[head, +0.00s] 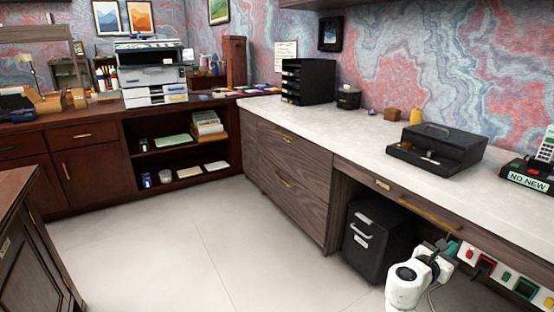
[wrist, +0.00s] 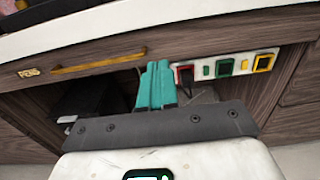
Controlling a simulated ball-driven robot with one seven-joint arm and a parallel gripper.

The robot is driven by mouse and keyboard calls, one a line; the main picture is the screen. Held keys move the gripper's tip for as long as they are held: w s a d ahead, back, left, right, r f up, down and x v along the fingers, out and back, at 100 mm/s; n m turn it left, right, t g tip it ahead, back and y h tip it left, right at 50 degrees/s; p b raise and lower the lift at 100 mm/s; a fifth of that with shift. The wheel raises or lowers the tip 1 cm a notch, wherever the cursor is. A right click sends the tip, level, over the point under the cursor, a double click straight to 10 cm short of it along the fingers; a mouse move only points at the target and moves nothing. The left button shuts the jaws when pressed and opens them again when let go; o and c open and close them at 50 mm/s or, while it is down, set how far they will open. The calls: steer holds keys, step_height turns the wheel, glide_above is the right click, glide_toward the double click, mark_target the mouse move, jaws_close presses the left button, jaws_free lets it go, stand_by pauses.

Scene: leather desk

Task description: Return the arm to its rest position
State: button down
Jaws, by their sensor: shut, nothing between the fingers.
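My gripper (wrist: 156,88) shows in the wrist view with its teal fingers together and nothing between them. It points at the desk front, below the drawer with the long brass handle (wrist: 98,62). In the head view my white arm is at the bottom right, and my gripper (head: 449,244) is small there, in front of the desk's open knee space. The gap between the fingers and the desk front cannot be judged well.
The pale desktop (head: 345,128) holds a black box (head: 437,148), a letter tray (head: 308,81) and a phone (head: 541,160). A black cabinet (head: 372,240) stands under the desk. A switch panel (head: 510,280) runs below the desk edge. The floor (head: 200,250) to the left is clear.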

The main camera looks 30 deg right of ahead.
steer(key=s+a+f+m+y, duration=0.4)
steer(key=a+f+m, duration=0.1)
steer(key=a, duration=0.4)
steer(key=s+a+f+m+y, duration=0.4)
steer(key=s+a+f+m, duration=0.15)
steer(key=a, duration=0.45)
steer(key=s+a+f+m+y, duration=0.4)
steer(key=a+f+m, duration=0.15)
steer(key=a, duration=0.35)
steer(key=s+a+m+y, duration=0.3)
steer(key=s+a+y, duration=0.25)
steer(key=a, duration=0.75)
step_height(320, 180, up, 21)
steer(key=p, duration=2)
steer(key=shift+s+a, duration=0.3)
steer(key=shift+s, duration=0.1)
steer(key=shift+r, duration=0.1)
